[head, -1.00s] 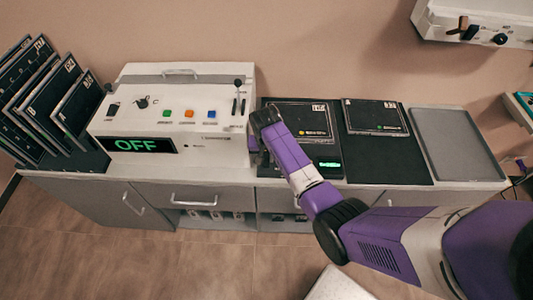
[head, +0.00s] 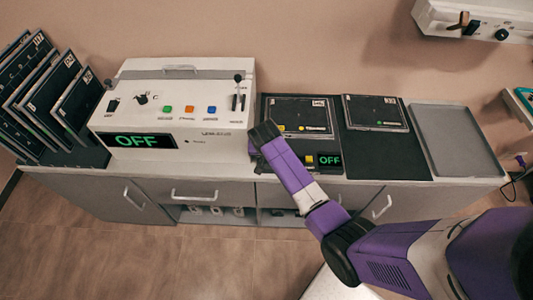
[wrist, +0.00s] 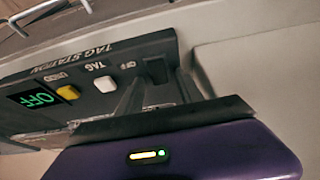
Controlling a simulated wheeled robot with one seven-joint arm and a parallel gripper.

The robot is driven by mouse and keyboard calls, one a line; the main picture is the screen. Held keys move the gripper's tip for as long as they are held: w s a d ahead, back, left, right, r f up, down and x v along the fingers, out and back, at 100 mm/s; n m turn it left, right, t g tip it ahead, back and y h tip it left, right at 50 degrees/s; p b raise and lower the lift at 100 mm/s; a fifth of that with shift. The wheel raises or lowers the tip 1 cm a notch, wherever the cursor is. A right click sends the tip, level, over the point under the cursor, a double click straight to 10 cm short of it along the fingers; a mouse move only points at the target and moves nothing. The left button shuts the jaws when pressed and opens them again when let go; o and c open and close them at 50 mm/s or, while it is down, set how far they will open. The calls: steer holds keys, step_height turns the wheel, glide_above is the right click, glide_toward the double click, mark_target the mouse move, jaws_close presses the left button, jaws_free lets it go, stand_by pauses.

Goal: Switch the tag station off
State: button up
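The tag station is a dark panel (wrist: 106,84) with printed labels, and it fills the upper left of the wrist view. Its display (wrist: 35,98) reads OFF in green. Beside the display are a yellow button (wrist: 68,93) and a white button (wrist: 105,84). A dark rocker switch (wrist: 157,70) sits next to the OFF label. In the head view the station's display (head: 329,160) also reads OFF, with my arm covering part of the station. My gripper (wrist: 160,84) is open, its dark fingers on either side of the switch area. Contact cannot be told.
A white console (head: 225,95) with its own OFF display, levers and coloured buttons stands left of my gripper. Dark plates lean in a rack (head: 75,150) at the far left.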

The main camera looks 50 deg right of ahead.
steer(key=v, duration=0.7)
steer(key=shift+r, duration=0.35)
steer(key=shift+s+a, duration=0.1)
steer(key=shift+a, duration=0.05)
steer(key=s+a+f+n+t+y+b, duration=0.1)
steer(key=s+a+f+n+t+b, duration=0.15)
steer(key=s+a, duration=0.5)
steer(key=s+a+f+n+t+b, duration=0.1)
steer(key=s+a+f+n+t, duration=0.1)
steer(key=s+a+n+t, duration=0.4)
steer(key=s+a+r+n+t+y+b, duration=0.1)
steer(key=s+a+r, duration=0.2)
steer(key=s+r, duration=0.5)
steer(key=s+a+r+n+t+y+b, duration=0.1)
steer(key=s+a+r+t, duration=0.1)
steer(key=s+r, duration=0.6)
step_height(320, 180, up, 3)
steer(key=shift+a+f+y+b, duration=0.1)
steer(key=shift+a+y+b, duration=0.25)
steer(key=shift+a, duration=0.5)
